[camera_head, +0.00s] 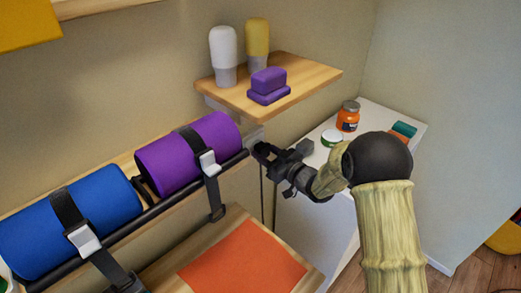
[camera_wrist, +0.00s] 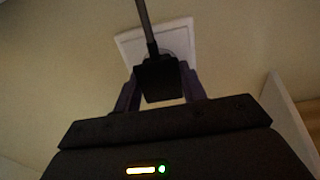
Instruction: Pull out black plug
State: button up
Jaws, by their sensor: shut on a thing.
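The black plug (camera_wrist: 160,78) sits between my two fingers in the wrist view, with its dark cord (camera_wrist: 146,25) running up out of the picture. Behind it is a white wall socket plate (camera_wrist: 184,40); whether the plug's pins are in the socket cannot be told. My gripper (camera_wrist: 162,92) is shut on the plug. In the head view my gripper (camera_head: 262,150) is at the wall, just right of the purple roll and below the wooden shelf. A black plug end shows only as a small dark shape at its fingertips there, and a thin dark cord (camera_head: 262,195) hangs down below.
A wooden shelf (camera_head: 315,76) with two bottles and a purple block is above my gripper. A purple roll (camera_head: 188,153) and a blue roll (camera_head: 70,225) lie strapped on a rack at left. A white cabinet (camera_head: 377,115) with jars stands at right.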

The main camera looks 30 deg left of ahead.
aim_at(265, 153)
jog(key=shift+b+v, duration=0.3)
jog(key=shift+v, duration=2.4)
